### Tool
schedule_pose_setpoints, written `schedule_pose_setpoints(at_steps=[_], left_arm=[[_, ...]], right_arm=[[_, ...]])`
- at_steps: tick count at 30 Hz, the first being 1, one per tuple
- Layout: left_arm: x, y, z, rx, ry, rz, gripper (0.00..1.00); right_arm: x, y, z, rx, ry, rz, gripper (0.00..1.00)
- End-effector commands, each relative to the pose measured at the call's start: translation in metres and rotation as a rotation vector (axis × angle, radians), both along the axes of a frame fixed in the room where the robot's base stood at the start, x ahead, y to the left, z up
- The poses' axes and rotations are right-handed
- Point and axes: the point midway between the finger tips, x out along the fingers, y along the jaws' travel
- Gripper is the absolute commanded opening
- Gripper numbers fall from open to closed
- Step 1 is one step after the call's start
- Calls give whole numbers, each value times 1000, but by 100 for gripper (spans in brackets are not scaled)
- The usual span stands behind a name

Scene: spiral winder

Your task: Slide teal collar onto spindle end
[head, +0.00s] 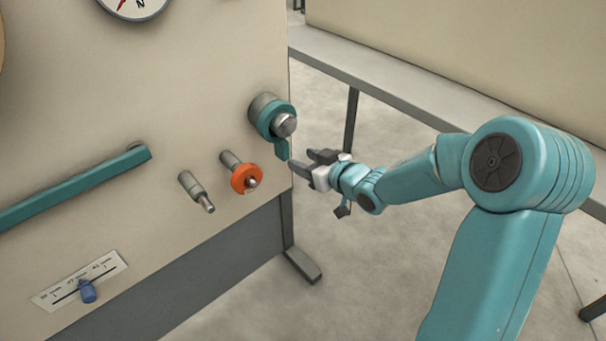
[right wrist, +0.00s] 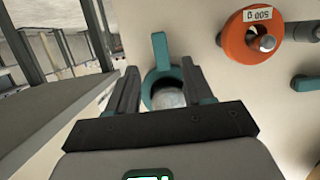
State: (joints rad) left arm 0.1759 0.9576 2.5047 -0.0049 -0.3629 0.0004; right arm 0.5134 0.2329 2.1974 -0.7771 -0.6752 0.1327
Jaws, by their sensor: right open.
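The teal collar (head: 282,149) is a ring with a flat tab, seated around the grey spindle (head: 262,106) at the panel's right edge. The spindle's shiny rounded end shows through the ring, and the tab points down in the head view. In the right wrist view the collar (right wrist: 160,48) lies ahead between the two fingers, its tab pointing up and its lower part hidden by the gripper. My right gripper (head: 300,159) is open and empty, just below and right of the tab. I see no clear contact. My left gripper is not in view.
An orange ring (head: 240,184) sits on a peg left of the gripper, with a bare grey peg (head: 194,188) beyond it. The panel (head: 150,90) also carries a teal bar (head: 75,187) and a blue slider knob (head: 88,292).

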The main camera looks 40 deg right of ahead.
Motion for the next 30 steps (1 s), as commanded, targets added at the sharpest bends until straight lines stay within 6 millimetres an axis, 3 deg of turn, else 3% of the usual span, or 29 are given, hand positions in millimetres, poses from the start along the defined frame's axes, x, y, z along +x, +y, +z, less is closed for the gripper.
schedule_pose_setpoints(at_steps=[5, 21, 30], left_arm=[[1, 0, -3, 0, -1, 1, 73], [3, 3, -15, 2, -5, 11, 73], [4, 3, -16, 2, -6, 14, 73]], right_arm=[[10, 2, -5, 1, 1, 2, 51], [74, 11, -26, 1, 2, 5, 51], [86, 12, -28, 1, 2, 4, 51]])
